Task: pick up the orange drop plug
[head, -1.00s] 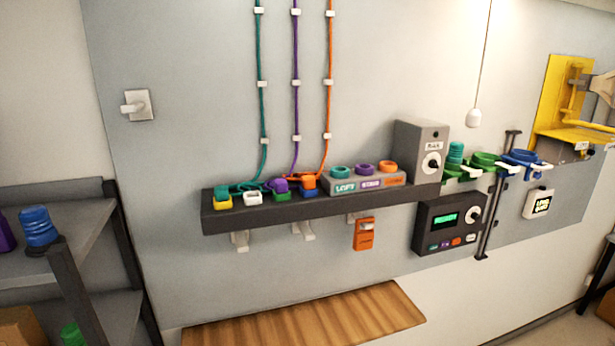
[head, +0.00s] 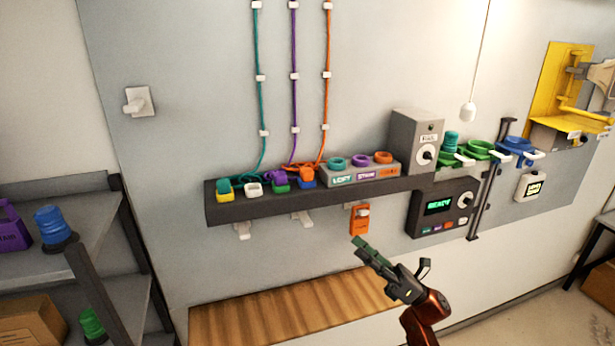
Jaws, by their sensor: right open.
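The orange drop plug (head: 306,174) sits on a blue base on the dark wall shelf, at the lower end of the orange cord (head: 326,95). A purple plug (head: 276,177) on a green base is just left of it, and a teal plug (head: 222,185) on a yellow base is farther left. My right gripper (head: 358,247) is open and empty. In the picture it is below the shelf and right of the orange plug, clearly apart from it. My left gripper is not in view.
The dark shelf (head: 213,208) also holds a white base (head: 253,189), a panel with three coloured rings (head: 350,178) and a grey speaker box (head: 417,143). An orange device (head: 360,219) hangs below the shelf, near my right gripper. A wooden slatted surface (head: 270,315) lies below.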

